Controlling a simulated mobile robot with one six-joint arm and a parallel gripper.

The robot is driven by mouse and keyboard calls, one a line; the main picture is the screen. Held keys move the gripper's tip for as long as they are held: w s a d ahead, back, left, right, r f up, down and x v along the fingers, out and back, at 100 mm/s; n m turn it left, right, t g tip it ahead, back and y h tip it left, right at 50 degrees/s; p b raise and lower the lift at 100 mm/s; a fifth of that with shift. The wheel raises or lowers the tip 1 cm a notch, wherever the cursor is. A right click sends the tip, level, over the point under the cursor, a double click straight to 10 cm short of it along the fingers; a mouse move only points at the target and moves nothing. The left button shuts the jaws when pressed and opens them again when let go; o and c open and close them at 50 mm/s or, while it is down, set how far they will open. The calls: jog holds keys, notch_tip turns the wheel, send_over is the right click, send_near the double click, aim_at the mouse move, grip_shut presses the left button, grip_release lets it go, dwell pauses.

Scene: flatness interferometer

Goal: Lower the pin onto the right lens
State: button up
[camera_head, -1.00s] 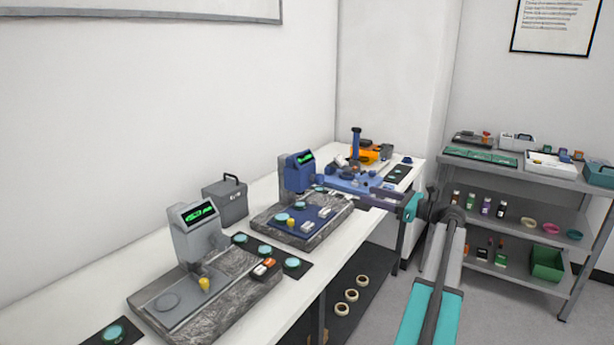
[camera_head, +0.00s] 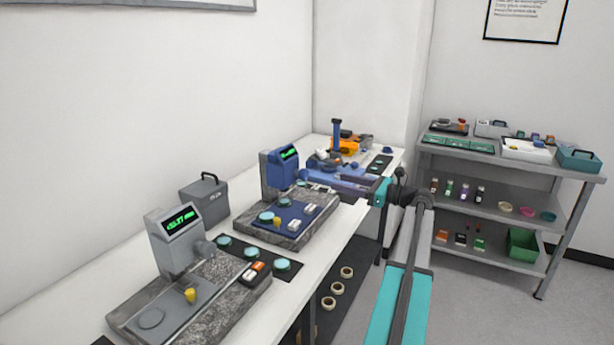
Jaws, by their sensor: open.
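A grey gauge (camera_head: 174,242) with a lit green display stands on a speckled stone base at the front left. A blue gauge (camera_head: 279,171) stands behind it on a similar base. Teal lens discs (camera_head: 251,249) lie on a black mat between them, and another teal disc (camera_head: 266,217) lies on the blue gauge's plate. I cannot tell which is the right lens, and no pin stands out clearly under either gauge head. My gripper (camera_head: 345,184) is at the end of my arm, right of the blue gauge over the bench. It is open, and nothing shows held.
The white bench (camera_head: 130,275) runs along the left wall. A grey case (camera_head: 205,202) stands behind the gauges. At the far end are orange parts (camera_head: 347,146) and a dark blue column (camera_head: 336,137). A grey shelf rack (camera_head: 480,208) stands at the right, with open floor before it.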

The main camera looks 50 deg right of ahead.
aim_at(306, 174)
jog(key=p+x, duration=0.2)
jog(key=x, duration=1.1)
jog(key=shift+w+a, duration=0.1)
jog(key=shift+w, duration=0.15)
jog(key=c, duration=1)
